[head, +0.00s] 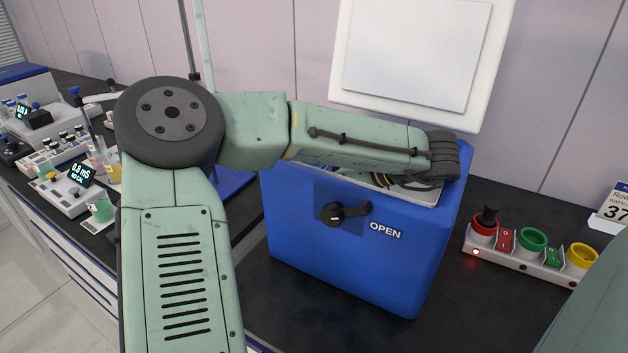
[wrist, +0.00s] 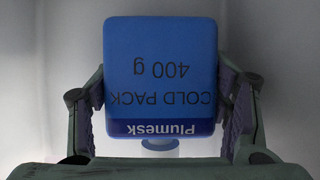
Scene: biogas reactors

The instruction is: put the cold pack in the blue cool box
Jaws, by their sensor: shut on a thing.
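The cold pack (wrist: 160,65) is a blue block with "COLD PACK 400 g" and "Plumesk" on it, upside down in the wrist view. My gripper (wrist: 160,110) is shut on it, one finger on each side. Pale walls surround it in the wrist view. The blue cool box (head: 330,255) stands on the dark bench in the head view, its white lid (head: 415,55) raised. A black knob on its front sits beside the word "OPEN". My arm reaches over the box opening, and the gripper and cold pack are hidden in the head view.
A strip with red, green and yellow holders (head: 530,240) lies right of the box. A small meter (head: 75,185), vial racks and beakers crowd the bench at left. The wall is close behind the lid. Bench in front of the box is clear.

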